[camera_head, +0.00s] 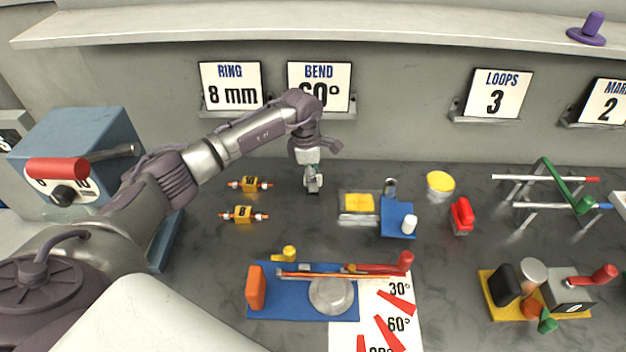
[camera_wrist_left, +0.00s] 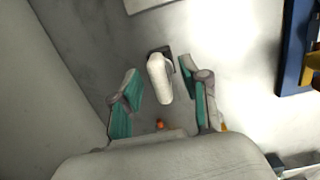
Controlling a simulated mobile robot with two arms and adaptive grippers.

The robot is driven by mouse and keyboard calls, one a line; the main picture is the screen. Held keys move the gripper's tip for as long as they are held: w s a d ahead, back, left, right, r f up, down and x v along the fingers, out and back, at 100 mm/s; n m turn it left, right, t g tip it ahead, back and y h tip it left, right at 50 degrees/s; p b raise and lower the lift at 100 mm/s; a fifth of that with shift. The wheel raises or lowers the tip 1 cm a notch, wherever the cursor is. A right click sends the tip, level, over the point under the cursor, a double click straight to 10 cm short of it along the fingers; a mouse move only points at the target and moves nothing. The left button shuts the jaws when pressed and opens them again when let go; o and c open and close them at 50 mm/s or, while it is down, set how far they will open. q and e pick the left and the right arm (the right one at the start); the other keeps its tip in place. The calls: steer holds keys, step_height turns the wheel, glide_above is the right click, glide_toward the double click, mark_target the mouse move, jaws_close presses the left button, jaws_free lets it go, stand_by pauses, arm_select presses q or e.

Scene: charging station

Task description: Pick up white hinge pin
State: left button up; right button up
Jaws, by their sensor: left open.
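A white rounded pin (camera_wrist_left: 160,78) with a dark part at its far end shows in the left wrist view. It lies between the two teal-padded fingers of my left gripper (camera_wrist_left: 158,83), with gaps on both sides. In the head view my left gripper (camera_head: 313,180) points down near the back of the bench, below the BEND sign. The pin is mostly hidden by the fingers there. The gripper is open. I cannot tell the exact height of the fingers over the bench. My right gripper is not in view.
A blue block (camera_head: 396,228) with a short white peg (camera_head: 410,224) stands to the right. Two orange components (camera_head: 243,214) lie to the left. A blue bending board (camera_head: 260,305) is in front. The back wall and sign holders (camera_head: 318,87) are close behind the gripper.

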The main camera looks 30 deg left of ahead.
arm_select(q)
jaws_close()
stand_by(0.4)
